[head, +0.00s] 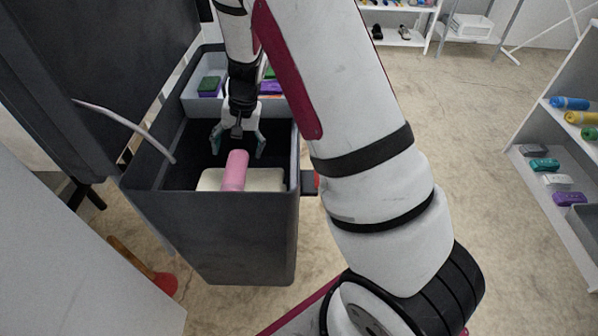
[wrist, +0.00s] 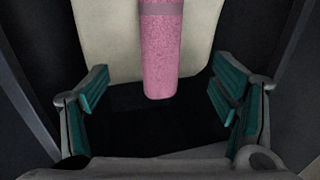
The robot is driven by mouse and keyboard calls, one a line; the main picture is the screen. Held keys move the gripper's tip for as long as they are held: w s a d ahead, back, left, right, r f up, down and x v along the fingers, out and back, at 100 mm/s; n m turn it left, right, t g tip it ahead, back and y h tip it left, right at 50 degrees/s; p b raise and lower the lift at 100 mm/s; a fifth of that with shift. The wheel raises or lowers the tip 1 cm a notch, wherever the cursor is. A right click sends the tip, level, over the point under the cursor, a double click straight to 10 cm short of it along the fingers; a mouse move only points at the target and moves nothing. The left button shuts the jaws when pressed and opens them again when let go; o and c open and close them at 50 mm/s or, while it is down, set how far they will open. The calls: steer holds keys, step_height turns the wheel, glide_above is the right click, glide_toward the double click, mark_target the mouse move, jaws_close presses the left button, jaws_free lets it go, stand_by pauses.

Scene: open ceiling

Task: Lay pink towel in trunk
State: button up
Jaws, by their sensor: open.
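The pink towel (head: 235,170) is a rolled cylinder inside the dark grey trunk (head: 225,235). It lies on a cream-coloured item (head: 268,180) at the trunk's near side. In the wrist view the pink towel (wrist: 162,55) runs from the top edge to the middle, with a greyish band near its upper part, over the cream item (wrist: 105,35). My gripper (head: 238,148) is open inside the trunk, just beyond the towel's far end. In the wrist view its teal-padded fingers (wrist: 160,105) are spread wide on either side, with nothing between them; the towel's end is apart from both.
The trunk's lid (head: 100,60) stands open at the left, with a light strut (head: 125,130) beside it. A light grey tray (head: 205,108) with several coloured items sits at the trunk's far end. Shelves (head: 550,165) stand at the right. Open floor (head: 470,140) lies between.

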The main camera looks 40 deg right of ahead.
steer(key=s+a+r+n+y, duration=0.1)
steer(key=s+a+r+n, duration=0.15)
steer(key=s+r, duration=0.7)
steer(key=s+a+r+n+y, duration=0.15)
steer(key=s+a+r, duration=0.25)
steer(key=s+r, duration=0.55)
steer(key=s+d+r+n+h, duration=0.1)
steer(key=s+d+r+h, duration=0.1)
steer(key=s, duration=0.8)
steer(key=s+d+r+n+g+h, duration=0.1)
steer(key=s+d+r+n+h, duration=0.1)
steer(key=s, duration=0.8)
steer(key=shift+s+r+h, duration=0.2)
steer(key=shift+s+h, duration=0.15)
step_height(320, 180, up, 29)
steer(key=t+p, duration=0.3)
steer(key=p, duration=2.4)
steer(key=shift+d+f+t, duration=0.15)
steer(key=shift+d+t, duration=0.15)
